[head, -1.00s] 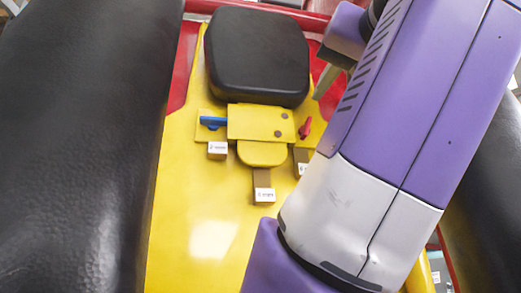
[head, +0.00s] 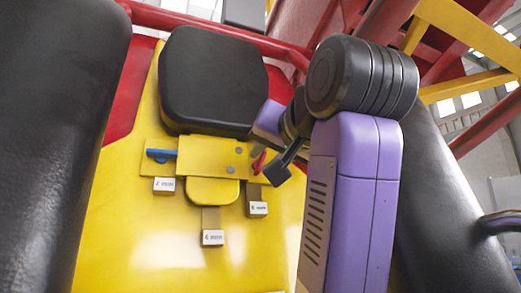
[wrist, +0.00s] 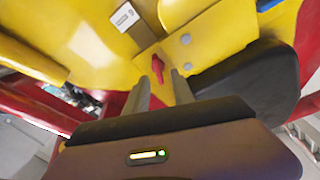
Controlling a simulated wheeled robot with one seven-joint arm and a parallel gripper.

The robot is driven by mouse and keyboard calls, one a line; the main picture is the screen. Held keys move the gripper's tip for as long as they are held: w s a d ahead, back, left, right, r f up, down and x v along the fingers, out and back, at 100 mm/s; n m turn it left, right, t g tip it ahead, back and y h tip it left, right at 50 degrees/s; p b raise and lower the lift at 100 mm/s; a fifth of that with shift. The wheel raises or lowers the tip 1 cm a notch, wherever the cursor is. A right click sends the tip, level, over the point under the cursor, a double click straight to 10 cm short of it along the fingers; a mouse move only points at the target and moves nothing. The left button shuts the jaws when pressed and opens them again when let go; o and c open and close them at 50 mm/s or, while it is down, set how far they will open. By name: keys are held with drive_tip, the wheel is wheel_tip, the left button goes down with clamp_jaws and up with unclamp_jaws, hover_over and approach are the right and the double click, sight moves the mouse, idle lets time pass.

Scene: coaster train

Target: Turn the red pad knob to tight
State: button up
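The red pad knob (head: 259,162) sits on the yellow panel below the black headrest pad, at the panel's right side. It also shows in the wrist view (wrist: 157,65), just beyond my fingertips and lined up with the gap between them. My gripper (wrist: 160,78) is open, its two grey fingers apart with nothing between them. In the head view my gripper (head: 274,174) is close to the knob on its right; whether a finger touches it, I cannot tell. No tight mark is readable.
A blue lever (head: 161,154) is at the panel's left. Small labelled blocks, such as this one (head: 213,238), stand below the panel. The black pad (head: 212,82) is close above. Large black cushions (head: 62,130) flank the yellow seat back, with red rails behind.

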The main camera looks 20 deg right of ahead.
sight(263, 160)
drive_tip(key=shift+w+d+p, duration=0.15)
drive_tip(key=shift+w+p, duration=0.05)
drive_tip(key=shift+w, duration=0.6)
drive_tip(key=shift+w+d+p, duration=0.1)
drive_tip(key=shift+w+p, duration=0.05)
drive_tip(key=shift+w, duration=0.65)
clamp_jaws()
